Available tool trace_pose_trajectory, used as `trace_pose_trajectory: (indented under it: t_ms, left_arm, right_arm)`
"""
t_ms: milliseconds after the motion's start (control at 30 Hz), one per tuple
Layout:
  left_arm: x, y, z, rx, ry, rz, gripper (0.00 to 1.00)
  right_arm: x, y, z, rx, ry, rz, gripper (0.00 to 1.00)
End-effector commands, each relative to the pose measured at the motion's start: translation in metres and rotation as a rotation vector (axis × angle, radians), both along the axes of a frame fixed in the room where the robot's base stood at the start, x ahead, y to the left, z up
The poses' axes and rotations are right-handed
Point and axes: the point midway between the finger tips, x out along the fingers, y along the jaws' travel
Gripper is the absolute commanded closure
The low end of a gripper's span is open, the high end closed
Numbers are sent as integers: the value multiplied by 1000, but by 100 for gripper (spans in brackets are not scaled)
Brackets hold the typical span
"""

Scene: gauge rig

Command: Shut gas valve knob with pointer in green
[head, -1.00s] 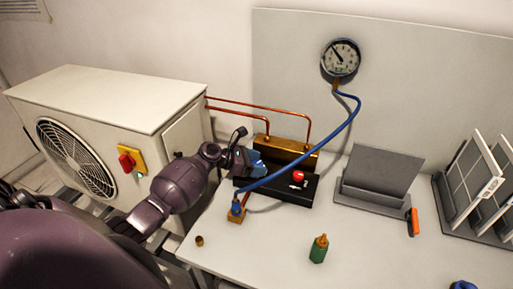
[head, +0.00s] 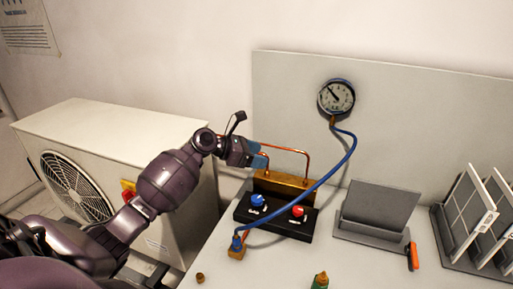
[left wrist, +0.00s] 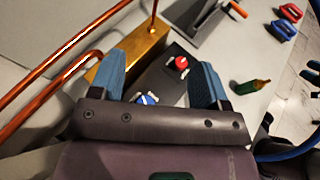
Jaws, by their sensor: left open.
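The black valve block (head: 278,224) on the bench carries a blue knob (head: 257,200) at left and a red knob (head: 298,210) at right. The round gauge (head: 337,97) hangs on the upright panel; its dark needle points to the upper left, and its colour zones are too small to read. My left gripper (head: 260,155) is open and empty, above and behind the blue knob, near the copper pipes. In the left wrist view the blue knob (left wrist: 146,99) and red knob (left wrist: 181,63) show between the open blue fingers, apart from them. My right gripper is not visible.
Copper pipes (head: 290,150) rise from the brass manifold (head: 285,184) close to my left gripper. A blue hose (head: 318,184) runs from the gauge past the block to a brass fitting (head: 237,250).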

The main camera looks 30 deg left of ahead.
Motion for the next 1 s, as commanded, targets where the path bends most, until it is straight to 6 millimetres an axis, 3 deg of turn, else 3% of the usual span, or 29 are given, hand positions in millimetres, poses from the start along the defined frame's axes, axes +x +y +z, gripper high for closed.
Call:
trace_pose_trajectory:
  t_ms: [233,1000]
  left_arm:
    - [0,0,19,0,-2,1,30]
    - [0,0,19,0,0,1,30]
  right_arm:
    - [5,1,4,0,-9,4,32]
    - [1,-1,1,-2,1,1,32]
